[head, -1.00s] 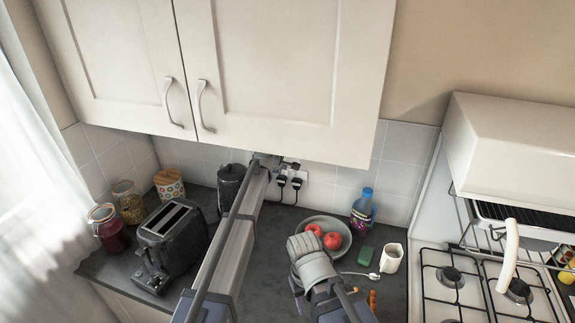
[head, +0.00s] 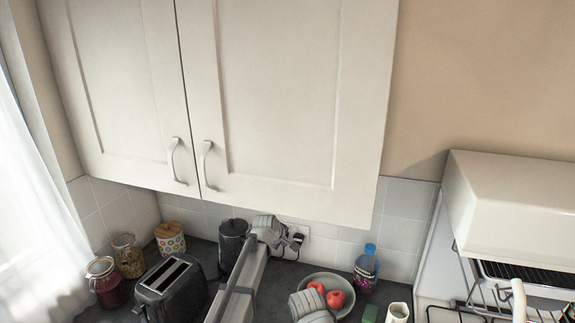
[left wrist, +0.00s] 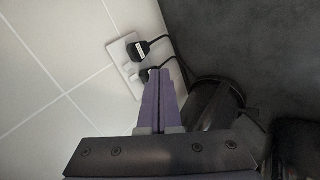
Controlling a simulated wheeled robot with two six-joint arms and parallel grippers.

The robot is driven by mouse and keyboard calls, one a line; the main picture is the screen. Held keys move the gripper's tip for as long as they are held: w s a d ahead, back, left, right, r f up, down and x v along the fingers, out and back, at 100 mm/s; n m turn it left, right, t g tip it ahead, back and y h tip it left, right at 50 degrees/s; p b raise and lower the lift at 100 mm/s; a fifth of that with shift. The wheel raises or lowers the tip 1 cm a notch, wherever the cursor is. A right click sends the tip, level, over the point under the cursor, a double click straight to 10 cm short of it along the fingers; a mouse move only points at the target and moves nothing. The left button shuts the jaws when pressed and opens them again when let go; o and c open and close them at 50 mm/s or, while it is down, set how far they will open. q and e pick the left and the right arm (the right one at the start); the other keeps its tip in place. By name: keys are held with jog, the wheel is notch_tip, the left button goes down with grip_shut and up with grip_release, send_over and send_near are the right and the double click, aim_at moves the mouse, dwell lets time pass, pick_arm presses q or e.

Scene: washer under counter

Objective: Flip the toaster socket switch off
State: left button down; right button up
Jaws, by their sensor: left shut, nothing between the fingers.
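The white double socket (left wrist: 122,62) is on the tiled wall, with two black plugs and cables in it. In the left wrist view one plug (left wrist: 140,49) is clear; the other is partly behind my fingertips. The small switches are hard to make out, and their positions cannot be told. My left gripper (left wrist: 158,73) is shut and empty, its purple fingertips in front of the socket's lower plug; contact cannot be told. In the head view my left wrist partly hides the socket (head: 296,231) under the cupboard. The black toaster (head: 172,289) stands on the counter at left.
A black canister (head: 232,240) stands beside my left arm. Jars (head: 127,257) are at the left. A bowl of red fruit (head: 343,302), a bottle (head: 366,268) and a mug (head: 398,312) are at right. The cupboard (head: 285,120) overhangs the socket.

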pick_arm(q)
jog(key=s+a+f+m+g+y+b, duration=0.1)
jog(key=s+f+m, duration=0.4)
jog(key=s, duration=0.8)
jog(key=s+a+f+m+g+y+b, duration=0.1)
jog(key=s+f+m+g+b, duration=0.3)
jog(key=s, duration=0.9)
jog(key=s+a+f+m+g+y+b, duration=0.1)
jog(key=s+a+f+m+g+b, duration=0.1)
jog(key=s, duration=1.2)
jog(key=shift+a+f+m+g+y+b, duration=0.15)
jog(key=shift+a+f+m+b, duration=0.15)
jog(key=shift+f+m, duration=0.35)
jog(key=shift+a+f+m+g+y+b, duration=0.1)
jog(key=shift+a+f+m+b, duration=0.2)
jog(key=shift+f+m, duration=0.35)
jog(key=shift+a+f+m+g+y+b, duration=0.15)
jog(key=shift+f+m+b, duration=0.2)
jog(key=shift+f+m, duration=0.3)
pick_arm(e)
notch_tip(320, 180, down, 10)
jog(key=shift+f, duration=0.1)
pick_arm(q)
jog(key=shift+s, duration=0.2)
